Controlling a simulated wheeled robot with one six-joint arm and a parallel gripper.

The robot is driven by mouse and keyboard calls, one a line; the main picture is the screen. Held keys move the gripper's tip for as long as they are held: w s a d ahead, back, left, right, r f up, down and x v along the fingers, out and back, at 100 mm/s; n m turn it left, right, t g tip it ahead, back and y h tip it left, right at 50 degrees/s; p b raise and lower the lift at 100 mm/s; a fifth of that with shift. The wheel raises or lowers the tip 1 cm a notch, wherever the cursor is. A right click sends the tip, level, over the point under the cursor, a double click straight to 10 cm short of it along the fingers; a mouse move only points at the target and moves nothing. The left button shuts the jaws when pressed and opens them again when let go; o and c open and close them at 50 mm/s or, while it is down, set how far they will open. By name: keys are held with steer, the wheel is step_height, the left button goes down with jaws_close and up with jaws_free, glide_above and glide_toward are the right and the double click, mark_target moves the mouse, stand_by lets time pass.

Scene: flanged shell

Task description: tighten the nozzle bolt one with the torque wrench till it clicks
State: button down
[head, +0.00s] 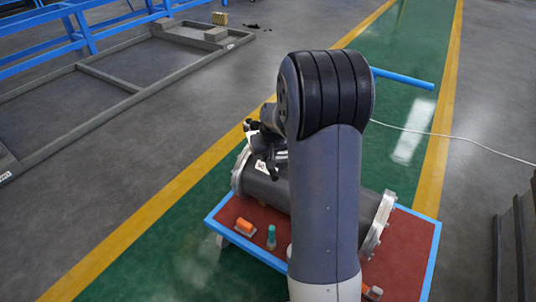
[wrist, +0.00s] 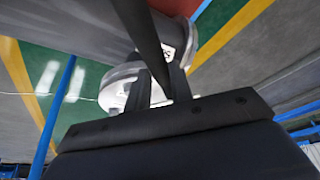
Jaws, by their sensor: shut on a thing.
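The dark grey flanged shell (head: 225,212) lies on its side on a red-topped table. My gripper (head: 262,135) is above the left part of the shell, partly hidden behind my arm. In the wrist view my gripper (wrist: 160,78) is shut on a long dark bar, which looks like the torque wrench (wrist: 147,38). The bar runs up out of the picture. A pale round nozzle flange (wrist: 117,90) shows just behind the fingers. Nozzle bolt one and the wrench's working end cannot be made out, so I cannot tell whether they touch.
An orange block-like thing (head: 245,228) and a teal bottle-like thing (head: 271,237) stand on the red table (head: 408,250) in front of the shell. My arm hides the table's middle. A blue bar (head: 403,78) and a pale cable (head: 450,137) lie beyond. Green floor is clear at left.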

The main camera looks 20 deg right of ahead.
steer(key=shift+w+r+p, duration=0.1)
steer(key=shift+r+p, duration=1.75)
steer(key=shift+r, duration=1.05)
steer(key=shift+d, duration=0.1)
